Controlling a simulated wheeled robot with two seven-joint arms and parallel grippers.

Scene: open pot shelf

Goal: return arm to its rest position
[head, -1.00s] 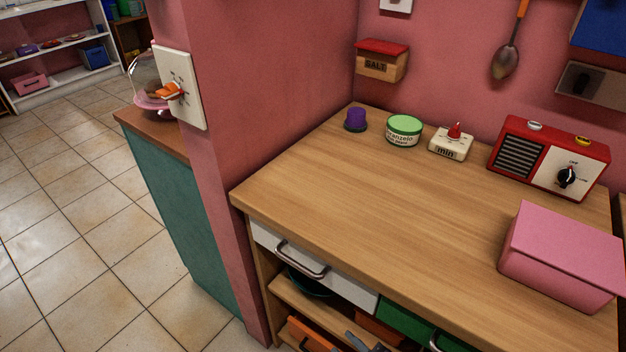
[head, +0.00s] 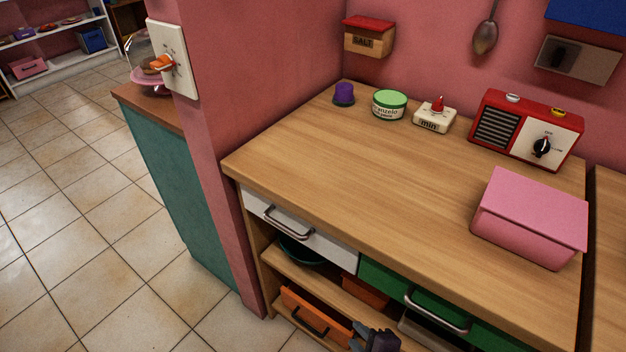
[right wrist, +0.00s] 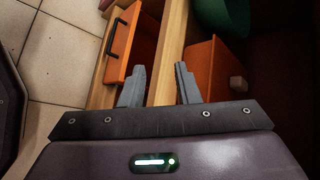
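My right gripper (head: 374,338) shows at the bottom edge of the head view, low in front of the open shelf under the counter. Beyond the fingers are a wooden shelf edge (right wrist: 172,50), an orange drawer front with a dark handle (right wrist: 122,44) and an orange box (right wrist: 209,78). I cannot tell how close the fingertips are to the shelf. My left gripper is in neither current view.
The wooden counter (head: 330,160) holds a pink box (head: 530,218), a red radio (head: 525,130), a timer (head: 434,116), a green-lidded tub (head: 389,105) and a purple item (head: 344,94). White (head: 300,232) and green drawers (head: 420,305) are below. Tiled floor (head: 90,220) is clear at left.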

